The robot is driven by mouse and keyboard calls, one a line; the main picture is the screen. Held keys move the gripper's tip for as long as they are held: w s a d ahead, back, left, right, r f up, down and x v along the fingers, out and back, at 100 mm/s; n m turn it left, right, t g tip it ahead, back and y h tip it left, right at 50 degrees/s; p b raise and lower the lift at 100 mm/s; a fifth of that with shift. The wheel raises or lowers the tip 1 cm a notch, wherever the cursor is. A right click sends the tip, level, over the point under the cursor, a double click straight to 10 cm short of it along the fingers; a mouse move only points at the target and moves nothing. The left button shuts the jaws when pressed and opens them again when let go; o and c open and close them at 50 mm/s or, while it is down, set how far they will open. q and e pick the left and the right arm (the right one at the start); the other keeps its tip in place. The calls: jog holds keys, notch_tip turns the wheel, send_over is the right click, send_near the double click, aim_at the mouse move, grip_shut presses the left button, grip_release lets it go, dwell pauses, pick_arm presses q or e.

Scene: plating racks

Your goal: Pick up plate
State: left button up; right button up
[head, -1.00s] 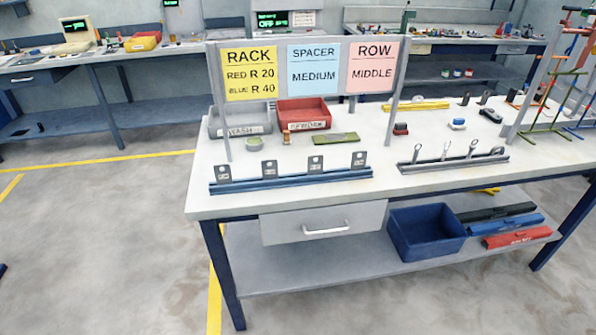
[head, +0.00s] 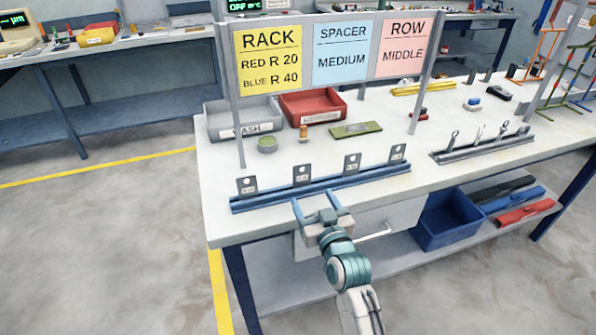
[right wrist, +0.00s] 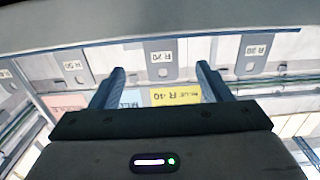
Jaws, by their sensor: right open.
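Several small grey plates with a hole and a white label stand in a row on a blue rack (head: 325,189) at the table's front. They are the leftmost plate (head: 247,186), the second (head: 302,174), the third (head: 352,164) and the rightmost (head: 398,153). My right gripper (head: 315,203) is open and empty at the table's front edge, just in front of the rack, near the second plate. In the right wrist view, one plate (right wrist: 162,61) shows between the spread fingers (right wrist: 160,72), beyond their tips; other plates flank it. My left gripper is not in view.
A sign board (head: 267,58) on posts reads RACK RED R 20, BLUE R 40, SPACER MEDIUM, ROW MIDDLE. Behind the rack are a grey bin (head: 228,117), a red bin (head: 313,107) and a green plate-like piece (head: 356,130). A grey rack (head: 485,144) stands right.

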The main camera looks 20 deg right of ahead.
aim_at(302, 179)
jog(key=w, duration=0.2)
jog(key=w+p, duration=0.1)
jog(key=shift+w+a+r, duration=0.2)
jog(key=shift+w+r, duration=0.15)
jog(key=shift+w, duration=0.3)
jog(key=shift+w+f, duration=0.15)
jog(key=shift+w, duration=0.65)
jog(key=w+p, duration=0.1)
jog(key=w, duration=0.2)
jog(key=shift+w+p, duration=0.15)
jog(key=shift+p, duration=0.25)
jog(key=shift+w+f, duration=0.1)
jog(key=shift+w, duration=0.5)
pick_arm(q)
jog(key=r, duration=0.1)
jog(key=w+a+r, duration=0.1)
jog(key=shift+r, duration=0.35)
pick_arm(e)
jog(key=shift+c, duration=0.6)
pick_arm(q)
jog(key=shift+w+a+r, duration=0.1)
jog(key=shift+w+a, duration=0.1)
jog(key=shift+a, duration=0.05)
pick_arm(e)
jog(key=c, duration=1)
